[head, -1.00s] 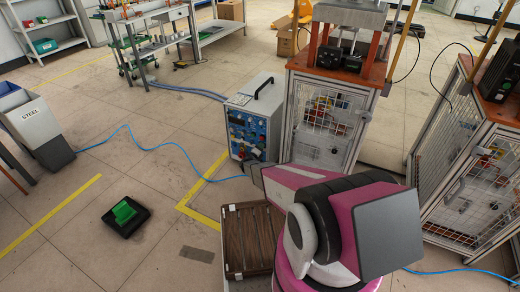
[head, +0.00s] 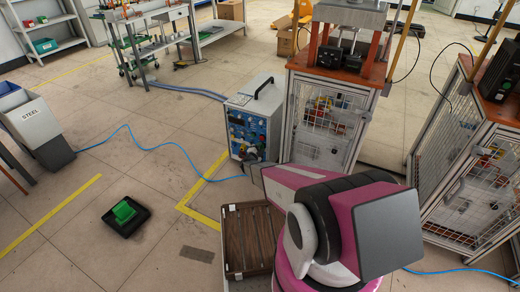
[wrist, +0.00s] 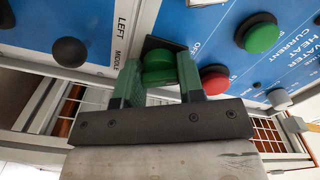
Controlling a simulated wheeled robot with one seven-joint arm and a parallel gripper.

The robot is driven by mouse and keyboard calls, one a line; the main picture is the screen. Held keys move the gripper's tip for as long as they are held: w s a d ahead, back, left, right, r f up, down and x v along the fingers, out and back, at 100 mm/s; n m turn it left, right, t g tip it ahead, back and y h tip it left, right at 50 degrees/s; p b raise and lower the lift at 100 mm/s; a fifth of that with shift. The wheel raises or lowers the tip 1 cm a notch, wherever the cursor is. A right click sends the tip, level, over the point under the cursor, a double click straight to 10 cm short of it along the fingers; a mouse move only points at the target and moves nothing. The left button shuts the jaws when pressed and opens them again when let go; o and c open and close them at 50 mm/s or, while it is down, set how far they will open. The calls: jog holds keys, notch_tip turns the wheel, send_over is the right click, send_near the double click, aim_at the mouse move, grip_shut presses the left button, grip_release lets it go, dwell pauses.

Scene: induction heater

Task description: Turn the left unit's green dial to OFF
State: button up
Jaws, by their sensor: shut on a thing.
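The blue-fronted heater unit (head: 247,130) stands on the floor at the middle of the head view, beside a caged stand. In the wrist view, a green dial (wrist: 158,62) sits on its blue panel, on a dark square base. My gripper (wrist: 158,78) has one green finger on each side of this dial and is shut on it. The fingers partly cover the dial and its lettering, so I cannot read its setting. The lettering "LEFT" and "MIDDLE" shows to the left of the dial.
Close to the fingers are a second green knob (wrist: 258,33), a red knob (wrist: 214,78) and a black knob (wrist: 69,52). The caged stand (head: 325,125) is right of the unit. A brown slatted case (head: 250,240) lies below. Floor to the left is mostly clear.

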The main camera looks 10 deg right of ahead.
jog(key=shift+f+n, duration=0.1)
jog(key=shift+n, duration=1.5)
jog(key=o, duration=0.9)
